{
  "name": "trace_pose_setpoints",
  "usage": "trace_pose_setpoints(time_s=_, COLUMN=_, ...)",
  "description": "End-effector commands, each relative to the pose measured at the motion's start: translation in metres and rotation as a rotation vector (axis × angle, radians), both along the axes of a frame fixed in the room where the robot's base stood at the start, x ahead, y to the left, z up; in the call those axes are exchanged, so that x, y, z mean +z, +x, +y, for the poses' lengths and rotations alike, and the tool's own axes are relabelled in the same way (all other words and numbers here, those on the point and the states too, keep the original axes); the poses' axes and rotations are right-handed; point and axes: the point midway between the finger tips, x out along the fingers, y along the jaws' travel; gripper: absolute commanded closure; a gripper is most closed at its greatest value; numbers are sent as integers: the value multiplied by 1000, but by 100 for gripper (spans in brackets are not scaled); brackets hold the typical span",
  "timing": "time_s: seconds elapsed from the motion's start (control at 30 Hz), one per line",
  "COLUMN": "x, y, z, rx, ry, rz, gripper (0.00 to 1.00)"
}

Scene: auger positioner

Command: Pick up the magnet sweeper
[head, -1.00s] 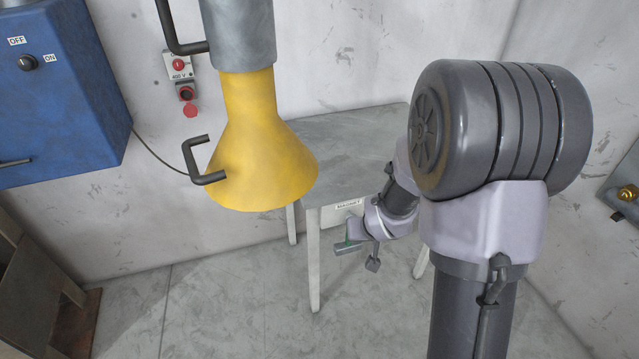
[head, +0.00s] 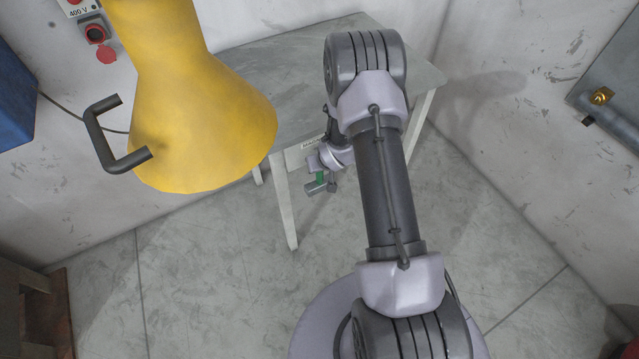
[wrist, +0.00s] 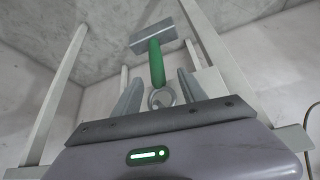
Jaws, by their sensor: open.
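The magnet sweeper has a green handle (wrist: 157,62), a grey bar-shaped head (wrist: 153,37) and a ring at the handle's other end. In the head view it is small at the table's front edge (head: 320,177), below a label, partly hidden by my wrist. My gripper (wrist: 158,88) is open, with one finger on each side of the ring end of the handle in the wrist view. I cannot tell whether either finger touches it. My gripper also shows at the table front in the head view (head: 325,180).
The grey table (head: 270,90) stands against the wall, with pale legs around the sweeper. A large yellow hood (head: 195,115) with a dark handle hangs left of my arm. A grey panel (head: 615,95) is on the right wall.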

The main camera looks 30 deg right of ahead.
Motion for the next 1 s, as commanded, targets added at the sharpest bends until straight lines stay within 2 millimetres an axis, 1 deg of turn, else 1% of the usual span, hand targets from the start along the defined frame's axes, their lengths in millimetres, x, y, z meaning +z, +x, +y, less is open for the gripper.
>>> trace_pose_setpoints(time_s=0.03, x=-13, y=4, z=-3, rx=-2, ry=0, rz=1, gripper=51)
trace_pose_setpoints(time_s=0.1, x=-27, y=11, z=-6, rx=-1, ry=1, rz=1, gripper=51)
trace_pose_setpoints(time_s=0.2, x=-39, y=18, z=-7, rx=-1, ry=1, rz=2, gripper=51)
trace_pose_setpoints(time_s=0.3, x=-41, y=21, z=-8, rx=-1, ry=0, rz=1, gripper=51)
trace_pose_setpoints(time_s=0.47, x=-39, y=21, z=-8, rx=-1, ry=0, rz=1, gripper=51)
trace_pose_setpoints(time_s=0.5, x=-39, y=21, z=-8, rx=-2, ry=0, rz=1, gripper=59)
trace_pose_setpoints(time_s=0.57, x=-39, y=21, z=-8, rx=-2, ry=0, rz=1, gripper=70)
trace_pose_setpoints(time_s=0.6, x=-39, y=21, z=-8, rx=-2, ry=0, rz=1, gripper=78)
trace_pose_setpoints(time_s=0.67, x=-39, y=21, z=-8, rx=-2, ry=0, rz=1, gripper=90)
trace_pose_setpoints(time_s=0.7, x=-39, y=21, z=-8, rx=-2, ry=0, rz=1, gripper=98)
trace_pose_setpoints(time_s=0.73, x=-39, y=21, z=-8, rx=-2, ry=0, rz=1, gripper=100)
trace_pose_setpoints(time_s=1.0, x=-39, y=21, z=-8, rx=-2, ry=0, rz=1, gripper=100)
